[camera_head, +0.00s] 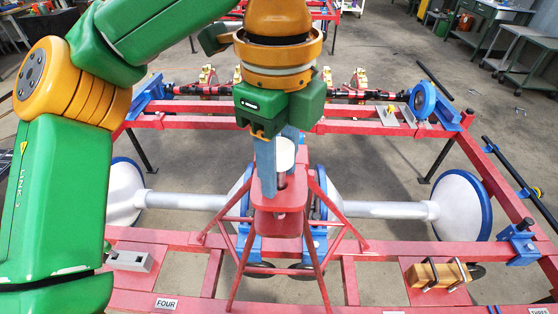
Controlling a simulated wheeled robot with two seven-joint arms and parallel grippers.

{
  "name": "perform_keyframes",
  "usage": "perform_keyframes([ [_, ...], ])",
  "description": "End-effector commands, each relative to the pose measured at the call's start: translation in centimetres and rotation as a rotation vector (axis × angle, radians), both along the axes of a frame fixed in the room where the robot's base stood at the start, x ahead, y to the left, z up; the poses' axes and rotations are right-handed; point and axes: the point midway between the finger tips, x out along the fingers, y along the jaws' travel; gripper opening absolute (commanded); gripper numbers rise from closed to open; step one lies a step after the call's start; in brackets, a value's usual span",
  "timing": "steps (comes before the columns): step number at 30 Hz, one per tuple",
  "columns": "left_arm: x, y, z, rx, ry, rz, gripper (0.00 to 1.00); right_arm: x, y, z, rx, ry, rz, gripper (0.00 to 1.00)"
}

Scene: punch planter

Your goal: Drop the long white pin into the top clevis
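My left gripper (281,160) comes down from above, its two blue-grey fingers on either side of a white pin (285,152). The fingers look closed on the pin's round upper end. The gripper is right over the red top clevis (279,224), which sits at the top of a red tubular frame. The pin's lower part is mostly hidden by the fingers and the clevis, so I cannot tell whether its tip is inside the hole. My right gripper is not in view.
Red frame beams (190,241) surround the stand. White cones with blue rims, one at right (462,207), sit on a grey shaft (385,209). Blue clamps (522,241) line the right beam. Grey benches (530,55) stand behind.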

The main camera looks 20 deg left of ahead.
Motion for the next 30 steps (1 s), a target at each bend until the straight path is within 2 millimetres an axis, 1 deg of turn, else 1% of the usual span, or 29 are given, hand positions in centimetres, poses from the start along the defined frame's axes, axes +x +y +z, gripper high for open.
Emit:
perform_keyframes([
  [1, 0.0, 0.0, 0.0, 0.0, 0.002, 0.0, 0.57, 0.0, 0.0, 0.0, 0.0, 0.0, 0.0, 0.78],
  [2, 0.0, 0.0, 0.0, 0.0, 0.002, 0.0, 0.65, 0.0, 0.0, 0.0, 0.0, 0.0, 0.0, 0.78],
  [3, 0.0, 0.0, 0.0, 0.0, 0.002, 0.0, 0.76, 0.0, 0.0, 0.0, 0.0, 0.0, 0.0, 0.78],
  [18, -0.1, 0.0, 0.1, 0.003, 0.004, -0.002, 0.76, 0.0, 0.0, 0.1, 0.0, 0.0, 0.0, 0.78],
  [20, 0.0, 0.0, 1.0, 0.004, 0.002, -0.001, 0.76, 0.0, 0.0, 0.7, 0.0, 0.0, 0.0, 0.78],
  [24, 0.1, 0.0, 4.6, 0.003, 0.001, 0.001, 0.76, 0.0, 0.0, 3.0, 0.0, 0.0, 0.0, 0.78],
  [27, 0.2, 0.0, 6.4, 0.002, 0.001, 0.0, 0.76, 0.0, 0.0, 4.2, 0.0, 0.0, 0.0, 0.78],
  [30, 0.2, 0.0, 7.2, 0.003, 0.002, 0.0, 0.76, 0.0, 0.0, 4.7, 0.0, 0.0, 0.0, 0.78],
])
